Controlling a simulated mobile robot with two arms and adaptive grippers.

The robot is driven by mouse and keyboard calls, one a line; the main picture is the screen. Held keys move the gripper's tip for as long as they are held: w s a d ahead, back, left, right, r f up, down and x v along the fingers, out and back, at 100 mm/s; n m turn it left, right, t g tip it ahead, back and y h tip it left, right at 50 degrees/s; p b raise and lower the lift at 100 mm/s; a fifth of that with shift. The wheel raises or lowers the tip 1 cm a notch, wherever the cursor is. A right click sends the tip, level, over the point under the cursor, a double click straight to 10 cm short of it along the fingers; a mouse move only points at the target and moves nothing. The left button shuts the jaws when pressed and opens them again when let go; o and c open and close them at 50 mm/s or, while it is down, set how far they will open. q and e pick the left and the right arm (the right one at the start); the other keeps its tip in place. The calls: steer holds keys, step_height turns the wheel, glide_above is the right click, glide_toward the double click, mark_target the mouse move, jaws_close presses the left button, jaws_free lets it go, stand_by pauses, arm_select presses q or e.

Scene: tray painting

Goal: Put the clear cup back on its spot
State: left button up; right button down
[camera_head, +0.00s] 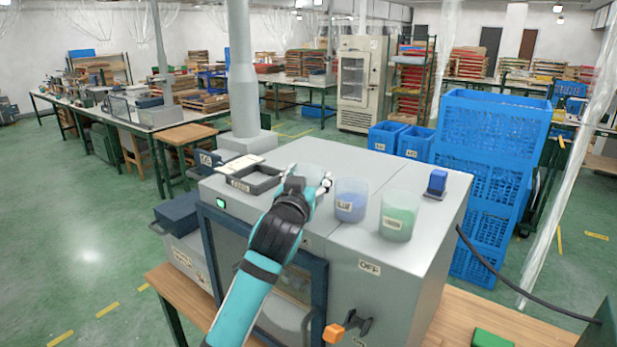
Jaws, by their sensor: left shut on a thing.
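The clear cup (311,171) is on or just above the top of the grey machine (330,155), partly hidden behind my left gripper. My left gripper (308,180) reaches in from below and is shut on the clear cup, with a finger on each side of it. I cannot tell whether the cup's base touches the surface. A cup with blue contents (350,203) and a label stands just right of it. A cup with green contents (397,218) stands further right. My right gripper is not in view.
A dark shallow tray (254,181) lies left of the clear cup. A small blue block-like object (436,184) stands at the machine top's right. Stacked blue crates (490,150) rise behind right. An orange knob (333,333) is on the machine's front. Bare space remains at the machine's back.

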arm_select(q)
steer(key=shift+f, duration=0.15)
steer(key=o, duration=0.9)
steer(key=shift+o, duration=1.8)
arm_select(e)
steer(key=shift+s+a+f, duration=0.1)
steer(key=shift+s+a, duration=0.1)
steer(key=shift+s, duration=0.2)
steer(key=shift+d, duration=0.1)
